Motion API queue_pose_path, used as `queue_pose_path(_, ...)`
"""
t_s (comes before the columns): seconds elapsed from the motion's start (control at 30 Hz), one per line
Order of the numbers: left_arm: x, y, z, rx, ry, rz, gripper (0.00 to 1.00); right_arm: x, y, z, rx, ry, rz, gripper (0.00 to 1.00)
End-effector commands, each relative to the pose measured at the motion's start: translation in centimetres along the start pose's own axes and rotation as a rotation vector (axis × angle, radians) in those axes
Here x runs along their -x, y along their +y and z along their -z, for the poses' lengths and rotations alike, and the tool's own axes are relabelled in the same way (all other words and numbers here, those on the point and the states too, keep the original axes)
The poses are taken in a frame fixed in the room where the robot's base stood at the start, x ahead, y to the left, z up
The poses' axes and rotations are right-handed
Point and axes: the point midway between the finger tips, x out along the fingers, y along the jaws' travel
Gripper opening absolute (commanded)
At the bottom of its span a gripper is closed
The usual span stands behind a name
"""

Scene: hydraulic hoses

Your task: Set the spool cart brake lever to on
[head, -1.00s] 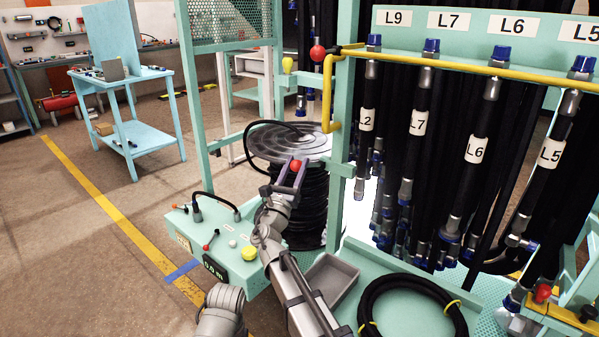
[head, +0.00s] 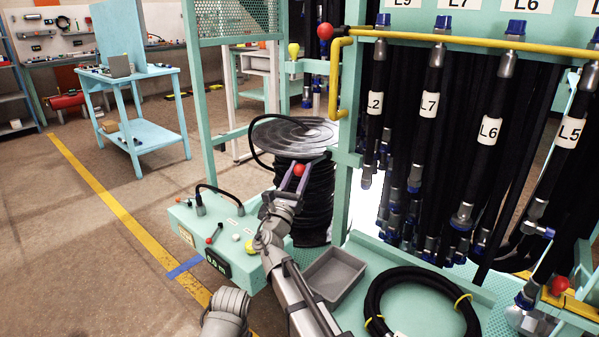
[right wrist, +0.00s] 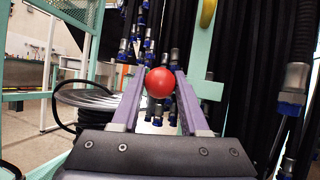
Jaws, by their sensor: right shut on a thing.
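My right gripper (head: 298,177) is shut on a red ball knob (head: 299,170) in front of the spool cart's hose reel (head: 318,205). In the right wrist view the red knob (right wrist: 160,82) sits between the tips of the two fingers. The shaft below the knob is hidden, so I cannot tell for sure that it is the brake lever or how it is set. The reel's grey round top (head: 290,132) lies just behind. My left gripper is not in view.
A green console (head: 185,225) with a small red-tipped lever and a display stands left of my right arm. A grey bin (head: 335,275) and a coiled black hose (head: 375,300) lie to the right. The hose rack (head: 345,205) stands close on the right.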

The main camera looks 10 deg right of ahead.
Motion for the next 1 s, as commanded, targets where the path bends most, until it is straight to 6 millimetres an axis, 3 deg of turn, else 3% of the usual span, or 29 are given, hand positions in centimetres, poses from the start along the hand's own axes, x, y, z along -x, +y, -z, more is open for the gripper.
queue_pose_path(0.2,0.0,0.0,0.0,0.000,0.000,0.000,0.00,0.0,0.0,0.1,-0.003,0.004,-0.001,0.00)
queue_pose_path(0.23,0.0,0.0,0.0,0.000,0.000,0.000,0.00,0.0,0.0,0.1,-0.003,0.004,-0.001,0.46)
queue_pose_path(0.47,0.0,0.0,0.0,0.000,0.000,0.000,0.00,0.0,0.0,0.1,-0.001,0.002,-0.001,0.72)
queue_pose_path(0.77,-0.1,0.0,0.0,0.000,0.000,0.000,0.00,0.1,0.0,0.0,-0.001,0.001,-0.001,0.73)
queue_pose_path(1.0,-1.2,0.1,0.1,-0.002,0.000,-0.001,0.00,2.2,0.0,0.2,-0.002,0.001,-0.003,0.73)
